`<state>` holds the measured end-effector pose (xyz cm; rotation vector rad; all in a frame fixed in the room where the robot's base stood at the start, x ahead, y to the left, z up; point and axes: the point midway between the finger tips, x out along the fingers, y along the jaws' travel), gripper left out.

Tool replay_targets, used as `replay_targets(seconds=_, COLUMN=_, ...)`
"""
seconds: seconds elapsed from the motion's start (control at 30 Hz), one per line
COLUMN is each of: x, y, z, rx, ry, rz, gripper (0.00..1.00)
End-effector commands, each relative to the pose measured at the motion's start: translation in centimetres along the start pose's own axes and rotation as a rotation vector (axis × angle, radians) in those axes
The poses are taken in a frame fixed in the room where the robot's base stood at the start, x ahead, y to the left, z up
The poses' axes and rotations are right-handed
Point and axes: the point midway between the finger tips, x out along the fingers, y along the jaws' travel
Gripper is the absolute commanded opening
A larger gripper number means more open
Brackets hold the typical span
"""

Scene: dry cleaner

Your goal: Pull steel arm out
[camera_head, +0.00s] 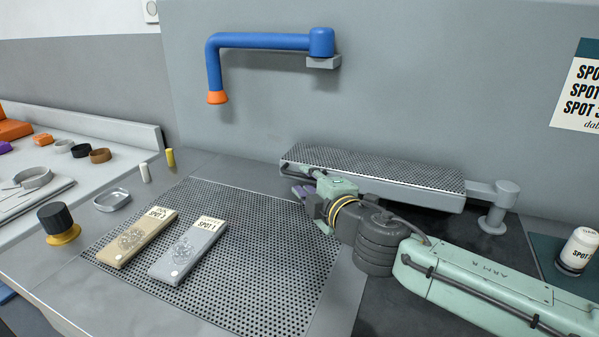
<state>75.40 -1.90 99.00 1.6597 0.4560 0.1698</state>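The steel arm (375,172) is a long, narrow grey board with a perforated top. It lies along the back wall and joins a round grey pivot post (500,203) at its right end. My pale green and dark grey arm reaches in from the right, in front of the board. My gripper (298,182) is at the board's left end, near its front lower edge. The fingertips are small and partly hidden, so I cannot tell whether they touch the board or how far apart they are.
A perforated table top (262,262) holds a tan block (137,238) and a grey block (188,251). A blue pipe (262,41) with an orange nozzle hangs from the wall above. A white bottle (578,250) stands at the right. A dark knob (55,219) and a metal dish (112,199) are at the left.

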Motion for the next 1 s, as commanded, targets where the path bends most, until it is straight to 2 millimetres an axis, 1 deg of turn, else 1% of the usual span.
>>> replay_targets(seconds=0.03, x=1.0, y=0.1, z=-0.1, rx=0.002, ry=0.003, rz=-0.001, gripper=0.29)
replay_targets(seconds=0.1, x=2.1, y=0.1, z=-0.1, rx=0.001, ry=0.001, rz=0.000, gripper=0.29)
replay_targets(seconds=0.23, x=3.6, y=0.1, z=-0.1, rx=0.000, ry=0.001, rz=0.000, gripper=0.29)
replay_targets(seconds=0.4, x=4.4, y=0.0, z=0.0, rx=0.000, ry=-0.001, rz=0.000, gripper=0.29)
replay_targets(seconds=0.63, x=4.4, y=0.0, z=0.0, rx=0.000, ry=-0.001, rz=0.000, gripper=0.29)
replay_targets(seconds=1.0, x=4.4, y=0.0, z=0.0, rx=0.000, ry=-0.001, rz=0.000, gripper=0.05)
